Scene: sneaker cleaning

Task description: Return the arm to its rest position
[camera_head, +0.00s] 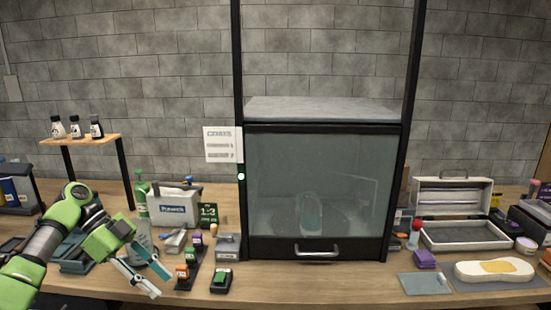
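My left arm comes in from the left. Its green and white gripper (163,286) hangs low over the left front of the workbench, pointing down and to the right. Its two fingers are apart, with nothing visible between them. The fingertips are left of a small row of coloured-label bottles (182,272); I cannot tell whether they touch the bench. My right gripper is out of view.
A closed glass-fronted cabinet (270,185) with a front handle (316,250) stands mid-bench, a pale shoe-like shape (311,213) inside. An open case (463,236), a grey cloth (424,284) and a shoe sole (494,271) are right. A bottle shelf (81,140) rises behind my arm.

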